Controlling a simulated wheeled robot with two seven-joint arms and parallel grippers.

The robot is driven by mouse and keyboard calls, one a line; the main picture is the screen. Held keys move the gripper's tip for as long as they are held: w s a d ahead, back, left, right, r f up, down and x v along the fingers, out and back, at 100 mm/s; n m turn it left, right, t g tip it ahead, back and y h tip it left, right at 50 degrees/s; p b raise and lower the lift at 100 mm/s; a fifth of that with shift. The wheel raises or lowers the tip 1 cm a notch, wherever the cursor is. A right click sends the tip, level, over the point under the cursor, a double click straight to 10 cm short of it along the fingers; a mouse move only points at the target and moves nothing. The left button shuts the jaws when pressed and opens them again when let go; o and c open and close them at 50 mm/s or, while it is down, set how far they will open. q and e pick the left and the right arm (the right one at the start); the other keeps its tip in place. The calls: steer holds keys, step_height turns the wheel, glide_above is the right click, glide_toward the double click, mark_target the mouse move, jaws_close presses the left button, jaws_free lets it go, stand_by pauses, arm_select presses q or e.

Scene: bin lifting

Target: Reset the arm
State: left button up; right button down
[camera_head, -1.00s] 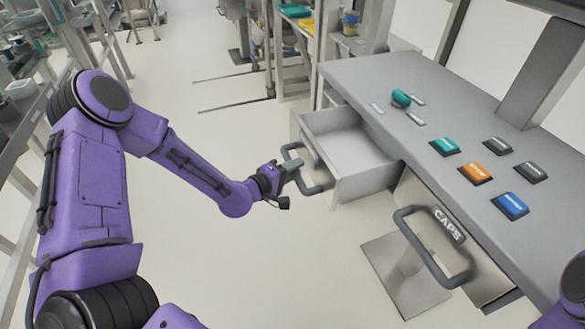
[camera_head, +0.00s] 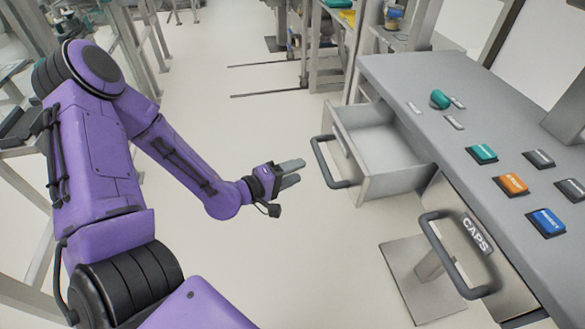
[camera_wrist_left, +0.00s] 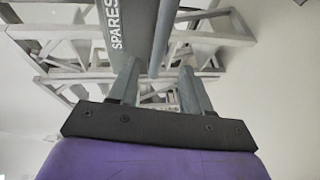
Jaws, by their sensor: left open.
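My left gripper (camera_head: 291,173) is open and empty in the head view, held in the air to the left of the open drawer. Its fingers point right, toward the drawer handle (camera_head: 327,168), with a visible gap between them and the handle. The drawer (camera_head: 375,187) is pulled out of the grey workbench and looks empty. In the left wrist view, the two open fingers (camera_wrist_left: 158,88) show, with a drawer front marked SPARES (camera_wrist_left: 118,30) beyond them. My right gripper is out of view.
A second handle (camera_head: 450,255) sticks out below, beside the CAPS label. On the bench top (camera_head: 440,92) are a green knob (camera_head: 440,99) and teal, orange, blue and grey buttons. Open floor (camera_head: 250,125) lies left of the bench; metal shelving stands behind.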

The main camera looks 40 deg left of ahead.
arm_select(q)
steer(key=shift+s+a, duration=0.1)
steer(key=shift+s, duration=0.2)
steer(key=s+a+f+m+g+y, duration=0.1)
steer(key=s+a+f+g+y, duration=0.15)
steer(key=f, duration=0.25)
steer(key=s+a+f+m+g+y, duration=0.1)
steer(key=s+a+f+g+y, duration=0.15)
steer(key=f+y, duration=0.2)
steer(key=s+d+f+m+g, duration=0.2)
steer(key=s+f, duration=0.4)
steer(key=s, duration=0.3)
steer(key=s+d+f+m+g+y, duration=0.1)
steer(key=s+f+g, duration=0.4)
steer(key=s, duration=0.5)
step_height(320, 180, down, 2)
steer(key=d+m, duration=0.1)
steer(key=d, duration=0.1)
steer(key=shift+d+m, duration=0.35)
steer(key=shift+m, duration=0.05)
